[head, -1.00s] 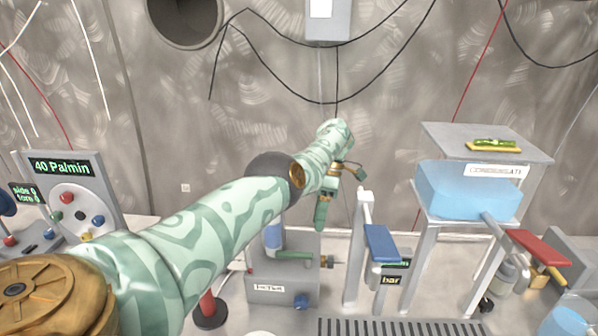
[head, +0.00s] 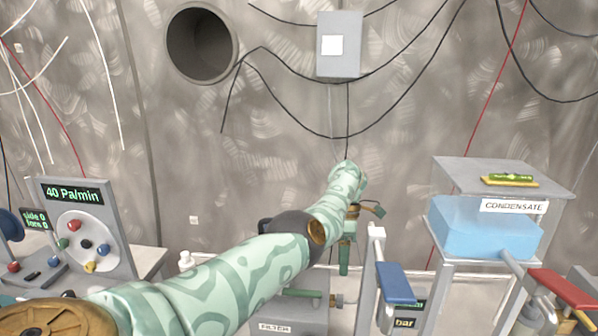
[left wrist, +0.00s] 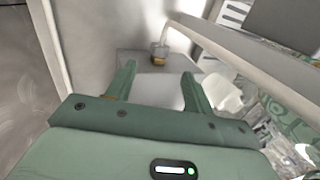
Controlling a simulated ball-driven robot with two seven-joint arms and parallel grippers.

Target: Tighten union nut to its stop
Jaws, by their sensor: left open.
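My left gripper (head: 345,262) hangs open and empty, fingers down, just above and behind a small fitting (head: 337,300) at the end of a green handle or hose on the filter stand (head: 275,328). I cannot tell surely whether this fitting is the union nut. The collar lies beyond the fingertips, not touched. My right gripper is not in view.
A post with a blue lever (head: 396,283) stands close right of the gripper. Further right are the condensate stand (head: 490,165) with a blue tank (head: 480,228) and a red lever (head: 562,288). The 40 Pa/min panel (head: 75,200) is at left. Cables hang on the wall behind.

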